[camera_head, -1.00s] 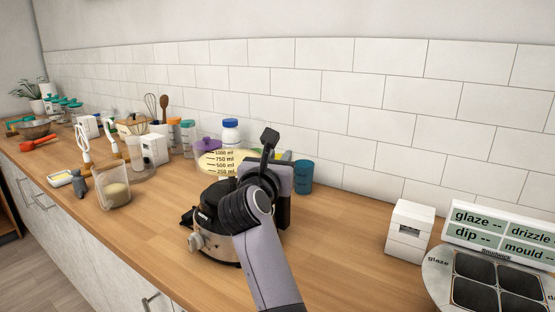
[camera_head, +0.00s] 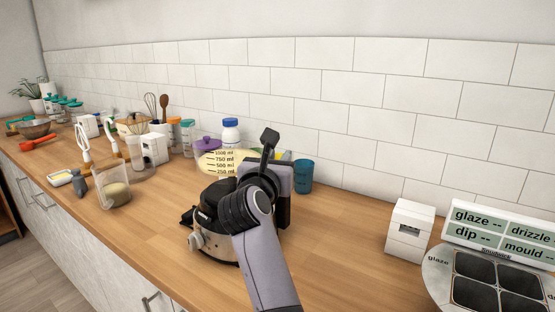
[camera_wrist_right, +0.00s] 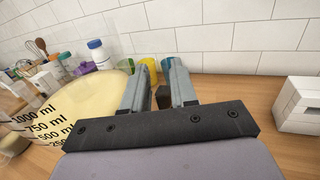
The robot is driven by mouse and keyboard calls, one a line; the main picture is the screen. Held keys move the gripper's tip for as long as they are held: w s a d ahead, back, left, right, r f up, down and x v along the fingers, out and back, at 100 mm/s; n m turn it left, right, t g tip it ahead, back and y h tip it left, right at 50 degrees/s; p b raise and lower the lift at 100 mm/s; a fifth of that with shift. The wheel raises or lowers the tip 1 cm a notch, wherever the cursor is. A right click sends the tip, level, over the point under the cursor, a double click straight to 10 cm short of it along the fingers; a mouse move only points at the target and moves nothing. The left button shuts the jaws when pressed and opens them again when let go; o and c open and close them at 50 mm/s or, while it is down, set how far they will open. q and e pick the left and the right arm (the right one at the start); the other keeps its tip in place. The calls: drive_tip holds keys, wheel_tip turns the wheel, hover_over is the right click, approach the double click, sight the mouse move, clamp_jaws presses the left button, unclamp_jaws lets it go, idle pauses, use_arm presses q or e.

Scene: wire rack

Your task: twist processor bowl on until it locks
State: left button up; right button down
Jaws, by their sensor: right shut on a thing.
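The processor bowl (camera_head: 212,160) is clear, marked in ml up to 1000, with pale yellow inside. The bowl also fills the left of the right wrist view (camera_wrist_right: 92,110). My right gripper (camera_wrist_right: 158,88) is shut on a dark part beside the bowl, apparently its handle (camera_wrist_right: 162,98). In the head view my right gripper (camera_head: 272,178) hides its own fingertips and the joint between bowl and base, so I cannot tell whether the bowl is locked. My left gripper is not in view.
A blue cup (camera_head: 303,177) stands just right of my gripper. A glass (camera_head: 115,190) is to the left. A white box (camera_head: 409,232) is to the right, with clear counter between.

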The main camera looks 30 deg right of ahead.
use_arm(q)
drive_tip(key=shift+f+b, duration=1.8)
use_arm(e)
drive_tip(key=shift+f, duration=2.15)
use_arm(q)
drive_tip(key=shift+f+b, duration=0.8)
use_arm(e)
drive_tip(key=shift+a+f, duration=0.1)
drive_tip(key=shift+f, duration=1.15)
